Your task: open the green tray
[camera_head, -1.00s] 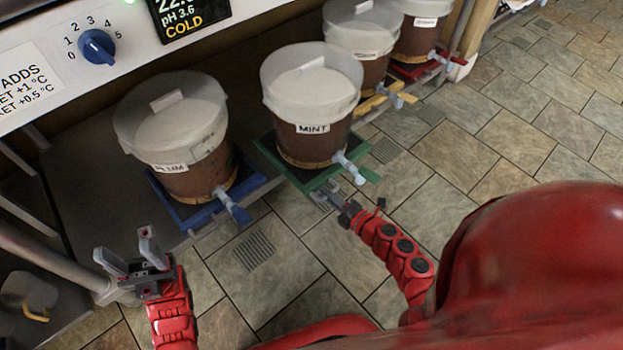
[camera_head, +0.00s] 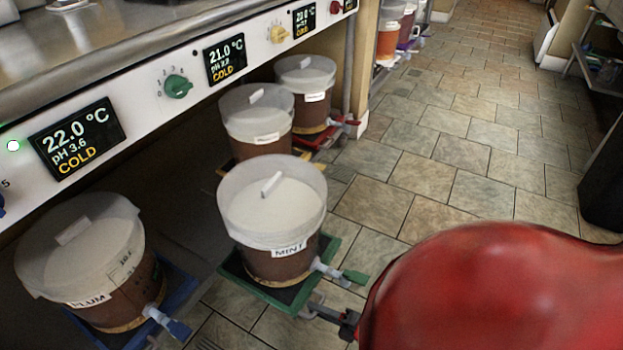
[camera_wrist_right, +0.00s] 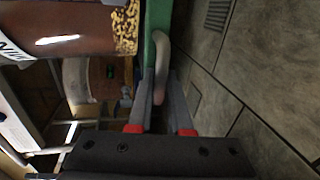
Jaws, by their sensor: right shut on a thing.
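The green tray (camera_head: 262,291) stands out from under the counter, further toward the aisle than the trays beside it. A brown bucket labelled MINT (camera_head: 268,262), with a pale lid, stands upright on it, its green-handled tap over the tray's front. My right gripper (camera_head: 318,306) is at the tray's front, partly hidden by my red arm. In the right wrist view its fingers (camera_wrist_right: 160,106) are shut on the grey curved handle (camera_wrist_right: 163,58) on the green tray's edge. My left gripper is out of view.
The PLUM bucket (camera_head: 90,270) on its blue tray (camera_head: 178,290) is close on the left. Two more buckets (camera_head: 256,125) (camera_head: 305,85) stand behind. The counter front with green knob (camera_head: 175,86) runs above. The tiled aisle (camera_head: 440,170) on the right is open.

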